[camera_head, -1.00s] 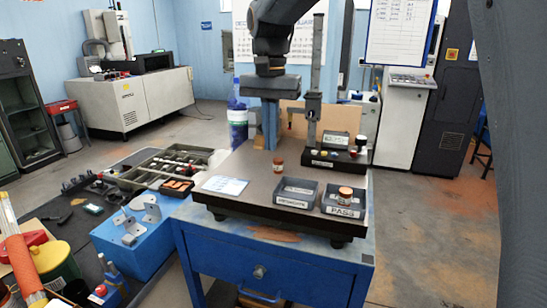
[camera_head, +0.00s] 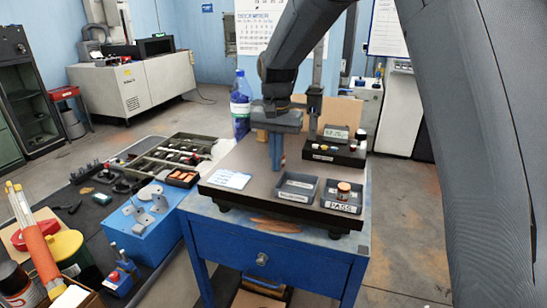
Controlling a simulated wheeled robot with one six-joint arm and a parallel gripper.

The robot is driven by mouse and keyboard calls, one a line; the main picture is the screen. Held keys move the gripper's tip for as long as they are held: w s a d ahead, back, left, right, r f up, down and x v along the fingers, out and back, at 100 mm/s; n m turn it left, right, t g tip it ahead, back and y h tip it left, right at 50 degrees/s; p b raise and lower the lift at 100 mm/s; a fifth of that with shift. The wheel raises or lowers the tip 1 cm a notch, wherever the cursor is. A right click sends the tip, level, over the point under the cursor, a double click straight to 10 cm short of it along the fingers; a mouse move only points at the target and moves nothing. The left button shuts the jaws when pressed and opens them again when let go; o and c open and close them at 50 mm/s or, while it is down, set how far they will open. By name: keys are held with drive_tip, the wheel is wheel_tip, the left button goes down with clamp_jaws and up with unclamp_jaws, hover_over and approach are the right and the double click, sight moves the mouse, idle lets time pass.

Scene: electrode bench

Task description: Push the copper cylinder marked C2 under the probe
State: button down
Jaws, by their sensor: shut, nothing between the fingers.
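My gripper (camera_head: 276,167) points down over the dark plate (camera_head: 245,163), its blue fingers together with nothing between them. No copper cylinder shows on the open plate; the spot around the fingers is partly hidden by them. One copper cylinder with a pale label (camera_head: 343,191) stands in the PASS tray (camera_head: 340,209); its mark is too small to read. The probe stand (camera_head: 314,103) rises behind and right of my gripper. The probe tip is hidden behind my gripper and wrist. The black instrument base (camera_head: 338,154) sits right of the fingers.
A second grey tray (camera_head: 296,187) stands left of the PASS tray, near the front edge. A white paper (camera_head: 229,179) lies at the plate's left. A blue-capped bottle (camera_head: 240,105) stands behind the plate. Some plate between the paper and fingers is clear.

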drive_tip(key=shift+w+d, duration=0.1)
drive_tip(key=shift+w, duration=0.1)
drive_tip(key=w, duration=0.2)
drive_tip(key=w+d, duration=0.1)
drive_tip(key=w, duration=0.1)
drive_tip(key=w+d, duration=0.1)
drive_tip(key=w, duration=0.1)
drive_tip(key=shift+s, duration=0.15)
idle(0.4)
